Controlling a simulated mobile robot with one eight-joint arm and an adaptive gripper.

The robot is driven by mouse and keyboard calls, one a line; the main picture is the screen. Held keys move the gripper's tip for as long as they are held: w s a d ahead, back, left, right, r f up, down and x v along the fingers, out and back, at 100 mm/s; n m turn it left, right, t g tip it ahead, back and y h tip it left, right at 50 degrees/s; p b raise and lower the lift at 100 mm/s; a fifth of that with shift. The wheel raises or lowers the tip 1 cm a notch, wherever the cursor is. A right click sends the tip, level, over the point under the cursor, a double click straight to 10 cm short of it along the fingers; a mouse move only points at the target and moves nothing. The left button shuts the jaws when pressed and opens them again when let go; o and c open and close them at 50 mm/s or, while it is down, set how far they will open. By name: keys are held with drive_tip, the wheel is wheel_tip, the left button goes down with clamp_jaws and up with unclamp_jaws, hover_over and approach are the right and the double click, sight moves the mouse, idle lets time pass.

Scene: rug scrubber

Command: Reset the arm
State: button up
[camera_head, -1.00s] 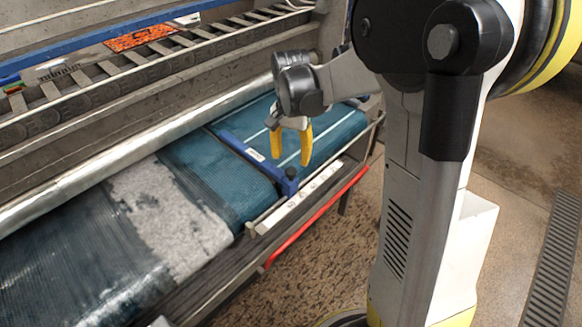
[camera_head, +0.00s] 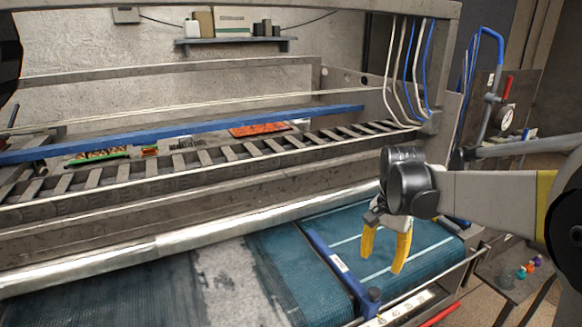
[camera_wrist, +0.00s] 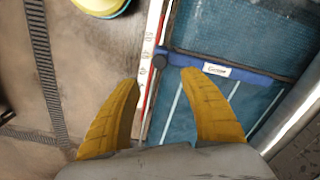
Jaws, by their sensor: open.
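My gripper (camera_head: 386,250) has two yellow fingers and hangs pointing down over the blue-green belt (camera_head: 425,240) of the machine. The fingers are apart with nothing between them. A blue bar (camera_head: 330,262) crosses the belt just left of the gripper in the head view. In the wrist view, my gripper (camera_wrist: 166,98) shows its spread fingers above the belt's edge, with the blue bar (camera_wrist: 240,70) and its dark knob (camera_wrist: 159,61) beyond the fingertips. My arm reaches in from the right in the head view.
A metal roller (camera_head: 190,238) and a slatted rack (camera_head: 200,160) run along the machine behind the belt. A shelf with bottles (camera_head: 236,41) is on the wall. Small coloured items (camera_head: 528,268) stand at the lower right.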

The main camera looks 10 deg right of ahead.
drive_tip(key=s+a+r+n+t, duration=0.1)
drive_tip(key=s+a+n+t, duration=0.2)
drive_tip(key=s, duration=0.5)
drive_tip(key=s+a+r+n+t, duration=0.1)
drive_tip(key=s+a+n+t, duration=0.3)
drive_tip(key=s+a+n, duration=0.2)
drive_tip(key=shift+s+a+r+n, duration=0.35)
drive_tip(key=shift+s+a, duration=0.25)
drive_tip(key=shift+s, duration=0.4)
